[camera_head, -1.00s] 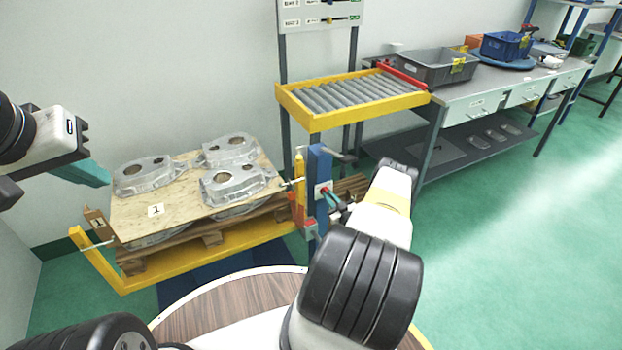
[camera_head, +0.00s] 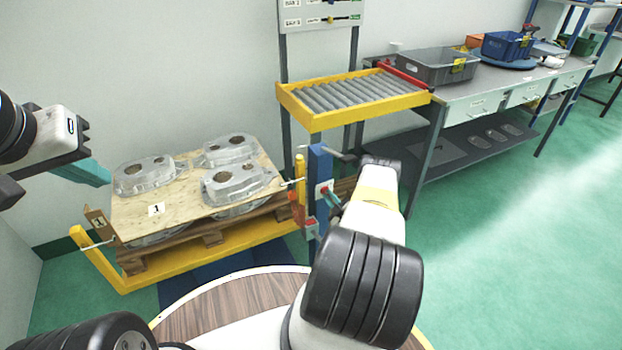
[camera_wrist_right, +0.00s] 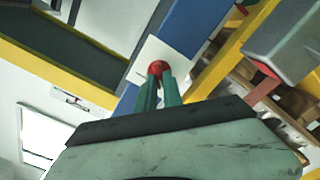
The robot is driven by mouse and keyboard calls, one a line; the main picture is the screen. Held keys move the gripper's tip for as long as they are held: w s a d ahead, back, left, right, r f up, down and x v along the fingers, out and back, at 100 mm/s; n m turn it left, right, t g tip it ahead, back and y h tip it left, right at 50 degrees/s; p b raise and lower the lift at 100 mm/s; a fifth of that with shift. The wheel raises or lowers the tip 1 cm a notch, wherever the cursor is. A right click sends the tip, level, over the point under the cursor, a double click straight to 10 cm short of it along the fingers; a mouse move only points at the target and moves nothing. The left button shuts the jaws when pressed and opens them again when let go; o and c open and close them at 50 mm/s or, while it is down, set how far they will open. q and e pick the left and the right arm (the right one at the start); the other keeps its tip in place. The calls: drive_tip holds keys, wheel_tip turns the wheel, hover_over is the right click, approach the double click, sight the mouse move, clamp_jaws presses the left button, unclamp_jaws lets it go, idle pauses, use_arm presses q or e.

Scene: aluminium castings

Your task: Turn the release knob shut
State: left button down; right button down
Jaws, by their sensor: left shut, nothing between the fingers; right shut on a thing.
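The release knob (camera_wrist_right: 157,68) is small, round and red. It sits on a white plate (camera_wrist_right: 178,58) on a blue post, also visible in the head view (camera_head: 320,165). My right gripper (camera_wrist_right: 159,84) has its teal fingers closed on the knob. In the head view, my right gripper (camera_head: 330,195) meets the post from the right, partly hidden by its own wrist. How far the knob is turned cannot be told. My left gripper (camera_head: 97,174) is shut and empty at the left, above the pallet's left end.
Beside the post, a yellow-framed pallet stand carries a plywood sheet (camera_head: 190,205) with several aluminium castings (camera_head: 236,184). A roller conveyor (camera_head: 350,95) stands behind the post. A grey bench (camera_head: 480,95) with bins is at the right. Green floor at the right is clear.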

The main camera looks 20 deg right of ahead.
drive_tip(key=shift+s+f, duration=0.1)
idle(0.3)
drive_tip(key=c, duration=1.5)
unclamp_jaws()
drive_tip(key=s, duration=0.7)
drive_tip(key=shift+s+d, duration=0.35)
